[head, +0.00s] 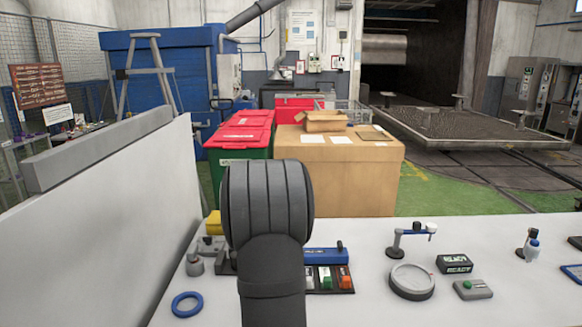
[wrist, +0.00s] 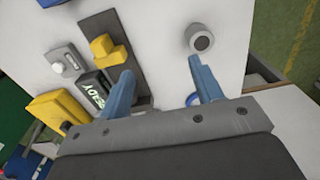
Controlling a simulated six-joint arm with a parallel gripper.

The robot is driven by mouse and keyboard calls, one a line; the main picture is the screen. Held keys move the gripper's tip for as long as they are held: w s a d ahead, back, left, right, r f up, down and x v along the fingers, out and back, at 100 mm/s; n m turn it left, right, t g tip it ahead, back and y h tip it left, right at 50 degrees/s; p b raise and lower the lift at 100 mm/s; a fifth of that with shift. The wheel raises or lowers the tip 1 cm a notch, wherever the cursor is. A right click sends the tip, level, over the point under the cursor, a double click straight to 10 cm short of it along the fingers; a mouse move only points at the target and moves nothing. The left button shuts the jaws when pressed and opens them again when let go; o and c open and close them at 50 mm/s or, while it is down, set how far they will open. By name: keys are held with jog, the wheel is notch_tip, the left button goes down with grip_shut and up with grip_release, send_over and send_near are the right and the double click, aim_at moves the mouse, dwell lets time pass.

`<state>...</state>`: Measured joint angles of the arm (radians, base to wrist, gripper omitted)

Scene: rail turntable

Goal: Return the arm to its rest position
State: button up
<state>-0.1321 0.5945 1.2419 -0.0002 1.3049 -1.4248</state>
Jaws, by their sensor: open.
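My arm (head: 268,215) rises from the bottom middle of the head view, its dark grey links covering part of the white table. The gripper itself is hidden behind the arm in that view. In the wrist view my gripper (wrist: 160,66) shows two blue fingers spread well apart, with nothing between them. The fingers hang over the table, pointing toward a yellow stepped block (wrist: 110,50) on a dark plate and a grey cylinder (wrist: 200,38). I cannot tell the exact height of the fingertips.
The white table (head: 370,312) also bears a blue ring (head: 186,304), a round grey dish (head: 412,282), a small stand (head: 408,240), a black sign block (head: 454,263) and a button box (head: 473,290). A pale wall panel (head: 115,230) stands at the left.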

jog(key=s+f, duration=0.2)
jog(key=s, duration=0.7)
jog(key=a+f, duration=0.1)
jog(key=a, duration=0.2)
jog(key=w+a+f, duration=0.1)
jog(key=a+f, duration=0.1)
jog(key=a, duration=0.1)
jog(key=a+f, duration=0.2)
jog(key=a, duration=0.1)
jog(key=shift+w+a, duration=0.2)
jog(key=shift+w, duration=0.15)
jog(key=shift+o, duration=0.2)
